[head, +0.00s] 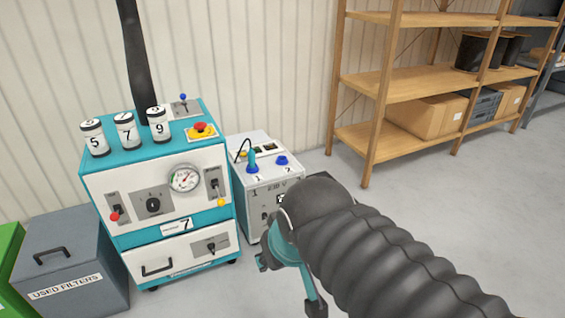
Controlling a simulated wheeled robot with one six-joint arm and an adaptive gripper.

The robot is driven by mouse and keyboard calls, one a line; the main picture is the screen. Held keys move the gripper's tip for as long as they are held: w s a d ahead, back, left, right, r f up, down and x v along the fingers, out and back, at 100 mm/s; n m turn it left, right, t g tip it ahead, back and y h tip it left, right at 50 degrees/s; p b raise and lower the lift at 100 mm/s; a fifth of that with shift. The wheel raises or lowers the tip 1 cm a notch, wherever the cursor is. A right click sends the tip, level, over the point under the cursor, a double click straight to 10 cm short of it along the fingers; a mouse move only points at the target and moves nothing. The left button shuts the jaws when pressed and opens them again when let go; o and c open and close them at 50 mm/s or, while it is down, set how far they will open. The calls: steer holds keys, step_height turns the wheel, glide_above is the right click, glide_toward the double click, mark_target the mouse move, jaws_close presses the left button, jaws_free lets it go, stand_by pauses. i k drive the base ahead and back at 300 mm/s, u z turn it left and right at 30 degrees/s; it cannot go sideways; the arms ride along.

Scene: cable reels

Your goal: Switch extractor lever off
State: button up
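The extractor (130,240) is a teal and white cabinet on castors at the left of the head view. Its front has a red-knobbed lever (114,212) at left with the knob low, and a yellow-knobbed lever (220,196) at right with the knob low. A blue-knobbed lever (183,100) stands up on top. A small dark switch (211,247) sits on the lower drawer. Which lever is the extractor's is not readable. My gripper (289,286) is right of the cabinet, apart from it, its fingers spread and seemingly empty. My sleeved arm hides part of it.
A white box unit (268,190) with blue connectors stands right of the cabinet, partly behind my gripper. A grey used-filters bin (72,262) and a green bin (10,262) stand left. Wooden shelving (425,75) is at back right. Floor (480,220) at right is clear.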

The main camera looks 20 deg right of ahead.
mark_target(114, 217)
steer(key=k, duration=0.5)
steer(key=u, duration=0.9)
steer(key=i, duration=0.8)
steer(key=u, duration=0.25)
